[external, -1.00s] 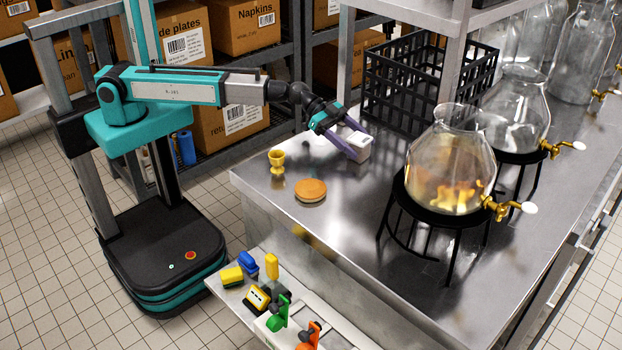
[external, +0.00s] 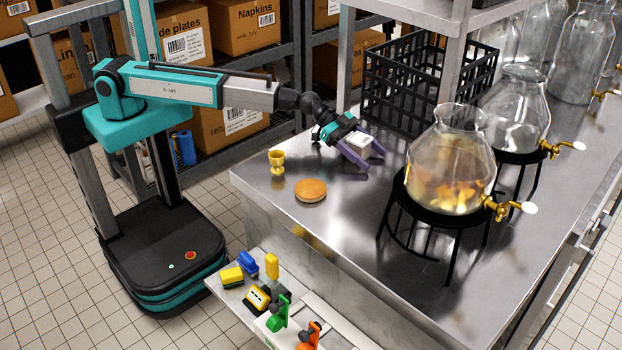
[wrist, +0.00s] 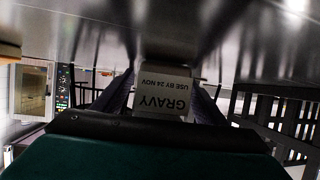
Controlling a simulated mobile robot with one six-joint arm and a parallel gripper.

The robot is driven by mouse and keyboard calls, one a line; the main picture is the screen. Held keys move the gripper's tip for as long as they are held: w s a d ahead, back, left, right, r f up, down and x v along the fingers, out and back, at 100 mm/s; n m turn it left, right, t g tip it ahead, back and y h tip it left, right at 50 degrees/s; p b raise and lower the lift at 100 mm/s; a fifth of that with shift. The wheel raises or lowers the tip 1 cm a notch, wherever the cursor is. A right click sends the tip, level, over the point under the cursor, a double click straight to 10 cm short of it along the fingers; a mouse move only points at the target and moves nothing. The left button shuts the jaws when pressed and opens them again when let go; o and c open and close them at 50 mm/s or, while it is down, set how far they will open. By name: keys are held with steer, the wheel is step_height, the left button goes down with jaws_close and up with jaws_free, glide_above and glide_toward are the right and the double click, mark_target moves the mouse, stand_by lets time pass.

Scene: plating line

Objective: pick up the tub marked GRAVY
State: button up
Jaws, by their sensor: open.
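The tub marked GRAVY (wrist: 165,92) shows in the wrist view between my two fingers, with its label upside down in the picture. In the external view the white tub (external: 360,142) stands on the steel counter (external: 340,215). My gripper (external: 366,158) is open, with its purple fingers reaching down on either side of the tub. I cannot tell whether the fingers touch it. The lower part of the tub is partly hidden by the near finger.
A black wire crate (external: 415,85) stands close behind the tub. A glass dispenser (external: 450,165) on a black stand is to the right. A gold cup (external: 277,162) and a bun (external: 310,190) sit to the left. The counter in front is clear.

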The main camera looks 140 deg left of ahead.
mark_target(364, 139)
steer(key=c, duration=1.2)
steer(key=shift+r, duration=0.25)
steer(key=shift+r+b, duration=0.7)
steer(key=shift+r, duration=0.8)
steer(key=s+d+b, duration=0.1)
steer(key=s+d, duration=0.1)
steer(key=s, duration=0.2)
steer(key=s+d+b, duration=0.1)
steer(key=s+d, duration=0.1)
steer(key=s, duration=0.2)
steer(key=s+d+r+b, duration=0.1)
steer(key=s+d, duration=0.1)
steer(key=s, duration=0.2)
steer(key=shift+d+r+b, duration=0.1)
steer(key=shift+d+b, duration=0.1)
steer(key=shift+b, duration=1.3)
steer(key=b, duration=0.3)
steer(key=shift+s+d, duration=0.15)
steer(key=shift+s, duration=0.1)
steer(key=b, duration=0.2)
steer(key=s+b, duration=0.1)
steer(key=b, duration=0.2)
steer(key=shift+s+d, duration=0.1)
steer(key=shift+d, duration=0.2)
